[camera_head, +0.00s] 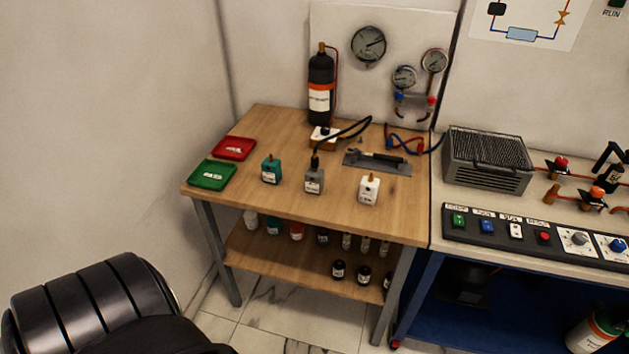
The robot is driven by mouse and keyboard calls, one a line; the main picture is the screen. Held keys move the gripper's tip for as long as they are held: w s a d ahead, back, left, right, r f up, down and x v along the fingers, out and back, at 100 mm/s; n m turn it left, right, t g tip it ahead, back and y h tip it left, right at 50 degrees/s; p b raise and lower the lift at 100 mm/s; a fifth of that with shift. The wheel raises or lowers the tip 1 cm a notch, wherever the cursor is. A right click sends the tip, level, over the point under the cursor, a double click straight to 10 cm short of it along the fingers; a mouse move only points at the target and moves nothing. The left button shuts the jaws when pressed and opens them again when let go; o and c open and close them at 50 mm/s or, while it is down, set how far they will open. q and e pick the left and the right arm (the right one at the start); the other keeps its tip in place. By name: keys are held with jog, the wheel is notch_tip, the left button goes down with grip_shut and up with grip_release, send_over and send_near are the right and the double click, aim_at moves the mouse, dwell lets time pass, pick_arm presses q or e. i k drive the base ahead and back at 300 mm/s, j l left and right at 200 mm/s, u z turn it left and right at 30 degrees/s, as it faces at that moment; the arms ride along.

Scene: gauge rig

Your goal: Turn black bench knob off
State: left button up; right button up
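I cannot make out a clearly black knob on either bench. On the right bench, a black control panel (490,239) carries labelled switches, a grey knob (579,239) on a white plate, and a blue knob (617,245) on a white plate at the right picture edge. Whether another knob lies past that edge cannot be seen. A small white-topped box (323,134) on the wooden table has a dark spot on top, too small to identify. Neither gripper is in view. A black ribbed part of my own body fills the lower left corner.
The wooden table (300,204) holds red (234,148) and green (212,175) trays, small bottles and a black cylinder (320,85). A grey grille box (488,159), red-handled valves (597,193) and copper pipe stand on the right bench. Open floor shows before the table.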

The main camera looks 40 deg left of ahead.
aim_at(325, 131)
jog(key=u, duration=1.2)
